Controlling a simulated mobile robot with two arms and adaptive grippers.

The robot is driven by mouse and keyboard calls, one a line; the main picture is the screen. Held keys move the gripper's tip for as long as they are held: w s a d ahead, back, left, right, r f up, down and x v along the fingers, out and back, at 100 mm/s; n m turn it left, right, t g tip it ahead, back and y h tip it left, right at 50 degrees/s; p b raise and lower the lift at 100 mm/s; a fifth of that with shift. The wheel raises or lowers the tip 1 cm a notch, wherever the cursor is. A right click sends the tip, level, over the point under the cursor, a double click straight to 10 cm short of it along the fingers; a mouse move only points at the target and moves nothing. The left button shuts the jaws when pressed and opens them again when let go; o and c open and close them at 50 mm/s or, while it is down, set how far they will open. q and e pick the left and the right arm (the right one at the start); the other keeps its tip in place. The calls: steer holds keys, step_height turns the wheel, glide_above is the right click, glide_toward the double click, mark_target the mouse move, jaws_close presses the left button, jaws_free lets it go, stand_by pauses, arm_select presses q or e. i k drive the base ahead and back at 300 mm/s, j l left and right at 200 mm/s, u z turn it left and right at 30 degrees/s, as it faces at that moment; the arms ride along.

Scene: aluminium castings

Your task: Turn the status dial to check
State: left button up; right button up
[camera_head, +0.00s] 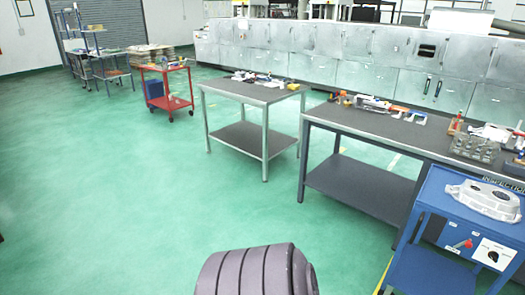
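The status dial (493,255) appears as a black round knob on a white plate, on the sloped front of a blue stand at the lower right. Marks around it are too small to read, so I cannot tell which setting it points to. A red-knobbed lever (463,244) sits just left of it on the same front. Neither of my grippers shows; only a ribbed grey part of my own body is at the bottom middle, well left of the dial and apart from it.
A silver casting (484,199) lies on top of the blue stand (433,196). A long dark workbench (385,128) stands behind it, with a smaller table (256,92) farther left. A red cart (167,88) is at the back left. Green floor left of the benches is clear.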

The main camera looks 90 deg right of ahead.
mark_target(493, 255)
steer(key=j+z, duration=0.15)
steer(key=z, duration=3)
steer(key=k+z, duration=0.1)
steer(key=z, duration=0.65)
steer(key=k+l+z, duration=0.1)
steer(key=z, duration=0.3)
steer(key=i+j+u, duration=0.15)
steer(key=i, duration=0.2)
